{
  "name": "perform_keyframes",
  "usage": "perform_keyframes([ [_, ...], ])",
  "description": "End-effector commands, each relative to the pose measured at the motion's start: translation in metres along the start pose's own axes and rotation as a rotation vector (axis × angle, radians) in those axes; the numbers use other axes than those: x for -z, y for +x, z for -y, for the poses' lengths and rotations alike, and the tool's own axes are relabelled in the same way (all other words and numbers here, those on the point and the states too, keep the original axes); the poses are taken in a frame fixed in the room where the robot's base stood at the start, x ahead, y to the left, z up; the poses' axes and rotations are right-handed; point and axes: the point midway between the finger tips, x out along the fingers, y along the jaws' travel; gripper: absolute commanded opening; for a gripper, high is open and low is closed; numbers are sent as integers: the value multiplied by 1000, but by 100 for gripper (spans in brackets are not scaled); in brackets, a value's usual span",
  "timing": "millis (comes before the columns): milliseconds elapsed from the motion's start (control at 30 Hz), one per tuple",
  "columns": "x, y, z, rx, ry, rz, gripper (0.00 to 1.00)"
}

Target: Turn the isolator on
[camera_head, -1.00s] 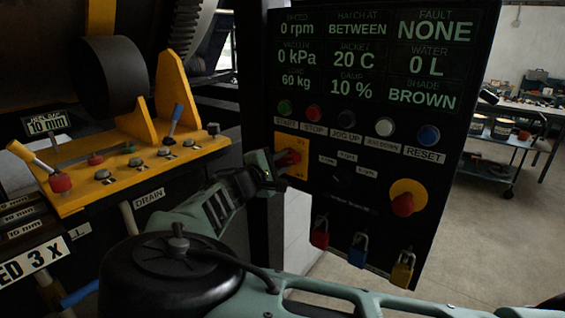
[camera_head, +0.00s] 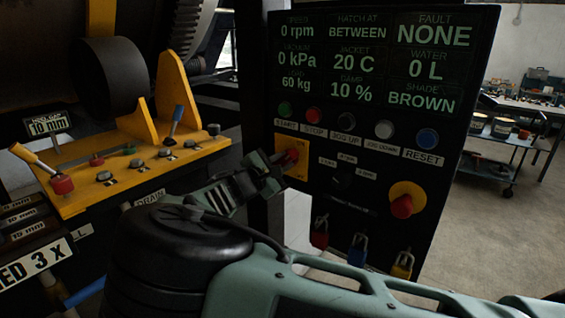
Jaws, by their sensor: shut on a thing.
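The isolator (camera_head: 296,146) is a red rotary handle on a yellow plate, at the left edge of the black control panel (camera_head: 345,190). My gripper (camera_head: 285,160) is at the isolator from the left and is shut on its red handle. The fingers and the lower left of the plate overlap in view, so the exact grip and the handle's angle are hard to make out. The panel's display reads 0 rpm, 0 kPa, 20 C and fault NONE.
A row of coloured buttons (camera_head: 348,119) sits above and right of the isolator. A red emergency stop (camera_head: 402,205) is at the lower right, with padlocks (camera_head: 357,250) hanging below. A yellow lever console (camera_head: 120,175) stands on the left. Open floor lies at the right.

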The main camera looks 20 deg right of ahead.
Motion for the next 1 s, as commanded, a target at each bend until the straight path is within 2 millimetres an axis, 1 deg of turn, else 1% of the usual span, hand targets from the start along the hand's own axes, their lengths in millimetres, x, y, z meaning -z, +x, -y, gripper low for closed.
perform_keyframes([
  [233, 1, -1, 1, 0, -4, -2, 0],
  [267, 1, -1, 1, 0, -4, -2, 27],
  [300, 1, -1, 1, 0, -4, -2, 39],
  [333, 1, 0, 1, 0, -3, -2, 44],
  [600, 1, -1, 0, 0, -2, -1, 44],
  [733, 2, -8, 1, -1, 0, -3, 44],
  [867, 4, -29, 2, -2, 0, -5, 44],
  [1000, 5, -62, 3, -2, 1, -7, 44],
])
